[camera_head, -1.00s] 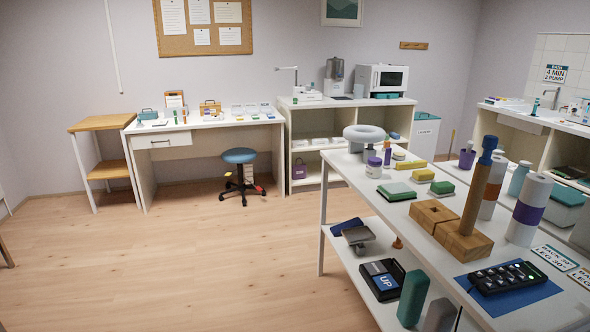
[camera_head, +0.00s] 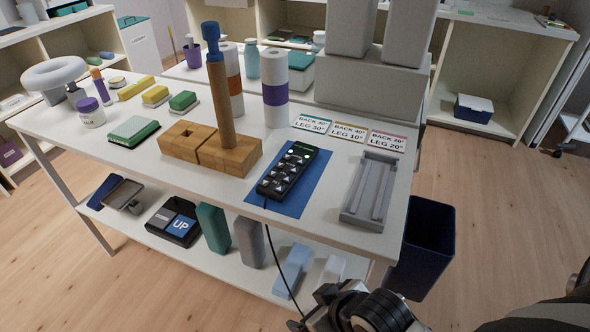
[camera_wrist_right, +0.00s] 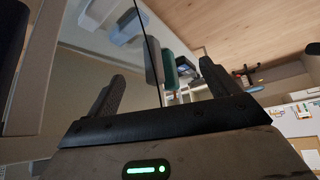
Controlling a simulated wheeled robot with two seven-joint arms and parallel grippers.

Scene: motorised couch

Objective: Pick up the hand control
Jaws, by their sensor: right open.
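The hand control (camera_head: 287,170) is a black handset with two columns of buttons and a lit green light. It lies on a blue mat (camera_head: 312,188) near the front edge of the table top. Its dark cord (camera_head: 285,262) hangs over the edge past the lower shelf. My right gripper (camera_head: 322,303) is low at the bottom of the head view, below and in front of the table, apart from the hand control. In the right wrist view, its two fingers (camera_wrist_right: 160,88) stand wide apart with a thin cord line between them. My left gripper is not in view.
A wooden block with a blue-topped peg (camera_head: 219,140) stands left of the mat, and a grey tray (camera_head: 371,190) lies right of it. A lower shelf (camera_head: 215,264) holds a black UP pedal and several blocks. A dark blue bin (camera_head: 428,245) stands at the table's right end.

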